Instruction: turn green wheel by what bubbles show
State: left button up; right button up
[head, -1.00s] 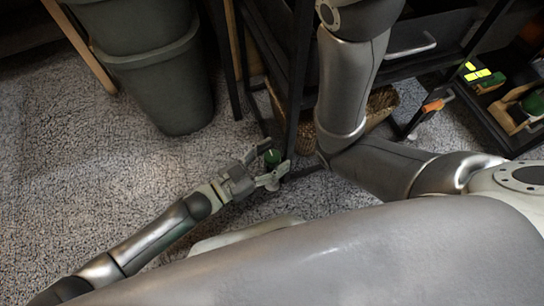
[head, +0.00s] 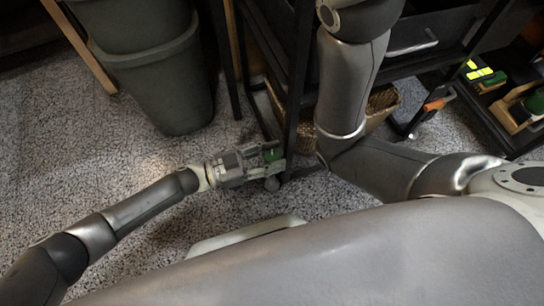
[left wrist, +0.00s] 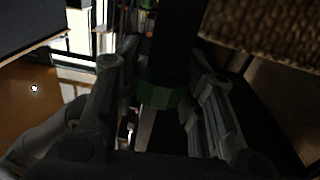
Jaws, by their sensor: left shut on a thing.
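The green wheel (head: 271,154) is small and round and sits low beside the black frame's leg, partly hidden by my fingers. In the left wrist view the wheel (left wrist: 158,92) shows as a dark green ribbed band between the two fingers. My left gripper (head: 274,166) is shut on it, with a finger on either side. It also shows in the left wrist view (left wrist: 160,105). No bubbles can be made out in these frames. My right arm crosses the head view, but its gripper is out of sight.
A black metal frame (head: 296,90) stands right behind the wheel, with a wicker basket (head: 382,101) at its foot. Grey bins (head: 165,85) stand at the upper left. A shelf with green brushes (head: 535,103) is at the right. Speckled floor (head: 90,160) is clear at left.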

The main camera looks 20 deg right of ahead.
pick_arm(q)
jog(key=shift+f+m+g+b, duration=0.1)
jog(key=shift+m+g+b, duration=0.2)
jog(key=shift+m+g, duration=0.5)
jog(key=shift+g, duration=0.3)
jog(key=o, duration=1)
jog(key=a, duration=0.4)
jog(key=w+a, duration=0.1)
jog(key=a, duration=0.7)
jog(key=shift+w, duration=0.4)
jog(key=shift+s, duration=0.1)
